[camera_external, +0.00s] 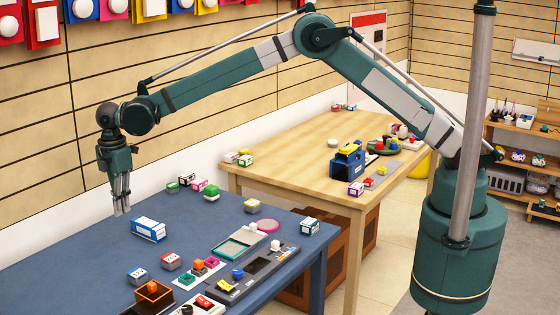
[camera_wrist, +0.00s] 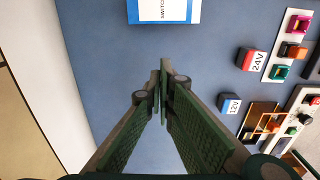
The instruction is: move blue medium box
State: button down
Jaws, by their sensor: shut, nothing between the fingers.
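The blue and white box (camera_external: 149,229) lies on the blue table (camera_external: 75,262), near its back left part. In the wrist view the box (camera_wrist: 163,11) shows at the top edge, partly cut off, with the lettering "SWITCH" on its white face. My gripper (camera_external: 122,212) points down to the left of the box and above the table in the external view, apart from it. In the wrist view my gripper (camera_wrist: 164,75) has its fingertips together with nothing between them, and the box lies beyond the tips.
Boxes marked 24V (camera_wrist: 250,60) and 12V (camera_wrist: 229,103) stand to the right in the wrist view. An orange-brown open box (camera_external: 153,294), a grey tray (camera_external: 262,272) and a green tray (camera_external: 238,243) are nearer the front. A wooden table (camera_external: 290,155) stands behind.

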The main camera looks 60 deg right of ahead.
notch_tip(320, 180, down, 9)
jog(key=shift+r+b, duration=0.1)
jog(key=shift+b, duration=0.2)
jog(key=shift+d, duration=2)
jog(key=d+b, duration=0.3)
jog(key=d, duration=1.7)
jog(key=shift+d, duration=0.25)
jog(key=shift+a, duration=0.1)
